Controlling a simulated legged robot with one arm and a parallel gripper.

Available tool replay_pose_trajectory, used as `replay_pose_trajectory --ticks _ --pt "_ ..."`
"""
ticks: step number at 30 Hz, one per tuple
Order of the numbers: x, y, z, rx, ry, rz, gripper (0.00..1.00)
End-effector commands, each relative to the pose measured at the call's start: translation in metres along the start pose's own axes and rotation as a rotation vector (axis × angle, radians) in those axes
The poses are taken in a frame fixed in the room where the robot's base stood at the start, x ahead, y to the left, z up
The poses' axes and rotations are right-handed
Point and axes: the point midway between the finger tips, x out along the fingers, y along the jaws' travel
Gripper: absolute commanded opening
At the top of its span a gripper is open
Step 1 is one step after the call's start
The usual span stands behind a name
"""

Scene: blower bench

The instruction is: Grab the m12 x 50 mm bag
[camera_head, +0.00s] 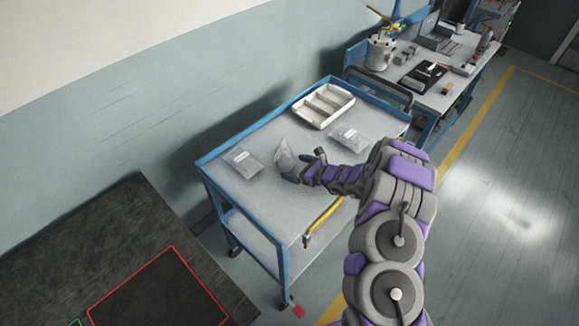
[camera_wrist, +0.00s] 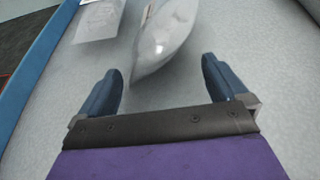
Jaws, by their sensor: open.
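Three clear plastic bags lie on the grey top of a blue-framed cart (camera_head: 280,205). The left bag (camera_head: 243,162) lies flat with a white label; it also shows at the upper left of the wrist view (camera_wrist: 100,18). The middle bag (camera_head: 284,157) stands partly upright or tilted. In the wrist view this middle bag (camera_wrist: 163,40) points its narrow end between my fingers. The right bag (camera_head: 348,138) lies flat with a white label. I cannot read which is m12 x 50 mm. My gripper (camera_wrist: 165,85) is open and empty, just short of the middle bag.
A white divided tray (camera_head: 323,104) sits at the back of the cart. A yellow handle (camera_head: 322,222) is on the front edge. A dark table (camera_head: 110,245) stands at the lower left. A workbench with equipment (camera_head: 430,85) stands behind right.

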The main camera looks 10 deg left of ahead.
Motion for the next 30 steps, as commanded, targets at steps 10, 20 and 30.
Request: replay_pose_trajectory --ticks 10,20,30 --pt "0.0130 0.0054 0.0023 -0.007 0.008 -0.001 0.96" --pt "0.0056 0.0010 0.0016 -0.002 -0.001 0.001 0.65" --pt "0.0103 0.0040 0.0026 -0.006 0.004 -0.001 0.32"
